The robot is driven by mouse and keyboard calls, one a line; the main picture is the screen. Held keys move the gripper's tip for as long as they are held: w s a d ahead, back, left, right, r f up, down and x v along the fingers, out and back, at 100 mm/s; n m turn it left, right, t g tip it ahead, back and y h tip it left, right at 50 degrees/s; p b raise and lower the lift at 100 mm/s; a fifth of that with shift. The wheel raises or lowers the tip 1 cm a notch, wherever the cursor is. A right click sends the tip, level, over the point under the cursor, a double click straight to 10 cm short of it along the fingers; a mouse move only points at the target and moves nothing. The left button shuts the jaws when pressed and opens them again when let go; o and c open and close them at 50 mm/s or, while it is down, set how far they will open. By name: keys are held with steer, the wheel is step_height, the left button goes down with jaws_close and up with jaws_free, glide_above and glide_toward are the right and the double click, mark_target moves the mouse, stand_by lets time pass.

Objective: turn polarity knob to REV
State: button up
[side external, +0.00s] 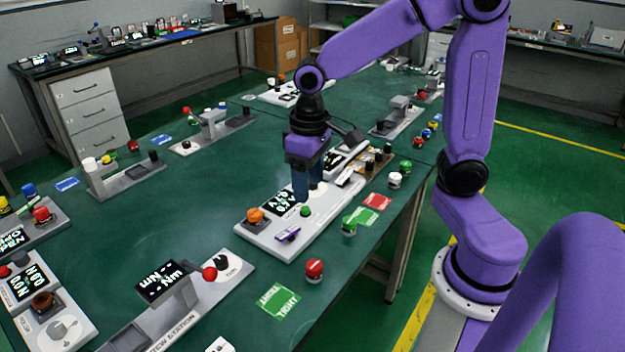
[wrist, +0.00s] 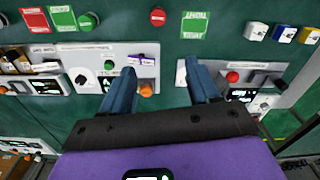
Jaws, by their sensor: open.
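The white instrument panel (side external: 318,222) lies on the green bench. It carries a display (side external: 280,203), an orange knob (side external: 255,215), a green button (side external: 305,210) and a small purple part (side external: 288,235). In the wrist view the panel (wrist: 125,50) also shows a black knob (wrist: 83,78) on a white dial, left of the fingers. Its lettering is too small to read, so I cannot tell which control is the polarity knob. My gripper (side external: 306,190) is above the panel's far part, hiding some of it. In the wrist view my gripper (wrist: 160,70) is open, with nothing held.
A meter with a red button (side external: 209,273) stands to the left. A red mushroom button (side external: 314,268) and a green card (side external: 278,302) lie near the bench edge. A crowded device (side external: 365,160) sits just behind the panel. Bare bench lies left of the panel.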

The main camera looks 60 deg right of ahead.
steer(key=w+d+m, duration=0.4)
steer(key=w, duration=0.2)
steer(key=m, duration=1.2)
glide_above(313, 184)
steer(key=d, duration=0.1)
step_height(313, 184, down, 6)
steer(key=f, duration=1.1)
steer(key=w+f, duration=0.1)
steer(key=f, duration=0.4)
steer(key=shift+f, duration=0.25)
steer(key=shift+c, duration=0.2)
steer(key=c, duration=1)
